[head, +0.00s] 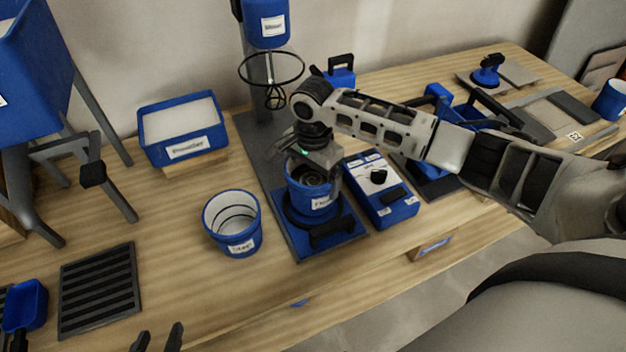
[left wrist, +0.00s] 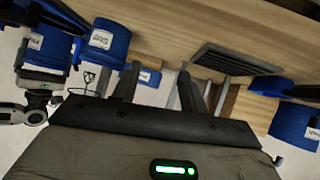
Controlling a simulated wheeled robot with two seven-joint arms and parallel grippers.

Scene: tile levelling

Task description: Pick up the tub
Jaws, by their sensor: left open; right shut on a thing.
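A blue tub (head: 311,188) with a white label stands upright on the blue mixer base, under the whisk. My right gripper (head: 322,168) is over it, shut on its rim; the jaws partly hide the tub's inside. A second blue tub (head: 232,223) with a white label stands upright on the bench to the left, apart from the base. It looks empty, with dark rings inside. My left gripper (head: 158,340) is open and empty at the bottom edge of the head view. The left wrist view shows the second tub (left wrist: 107,39) and the held tub (left wrist: 43,45).
A blue box (head: 182,130) with pale contents stands behind. A dark slatted grate (head: 99,289) and a blue scoop (head: 24,306) lie at left. A blue control box (head: 380,190) is right of the mixer. My right arm crosses above the right bench. Bench around the second tub is clear.

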